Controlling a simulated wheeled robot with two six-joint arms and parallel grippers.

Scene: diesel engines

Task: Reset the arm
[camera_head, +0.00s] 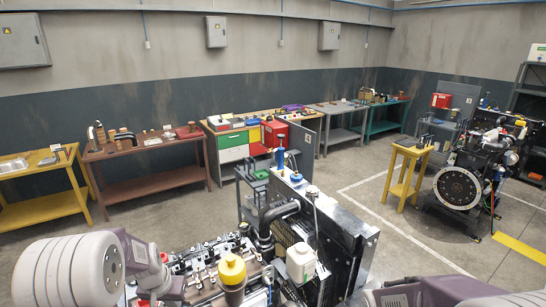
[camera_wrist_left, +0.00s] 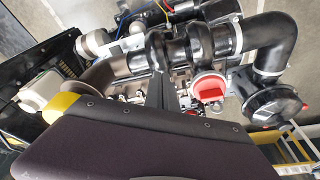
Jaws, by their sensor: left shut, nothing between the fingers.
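My left arm comes in at the bottom left of the head view, over the near side of a diesel engine (camera_head: 205,270). Its fingers are hard to make out there. In the left wrist view my left gripper (camera_wrist_left: 160,85) is shut and empty, pointing at the engine's dark pipes (camera_wrist_left: 185,48). A red cap (camera_wrist_left: 208,87) lies just right of the fingers in that view; contact cannot be told. Part of my right arm shows at the bottom right of the head view; its gripper is out of view.
The engine carries a yellow-capped filler (camera_head: 232,268), a white reservoir (camera_head: 300,262) and a black radiator (camera_head: 345,245). Workbenches (camera_head: 150,150) with tools line the back wall. A second engine (camera_head: 460,185) and a yellow stool (camera_head: 408,170) stand right. Open floor lies between.

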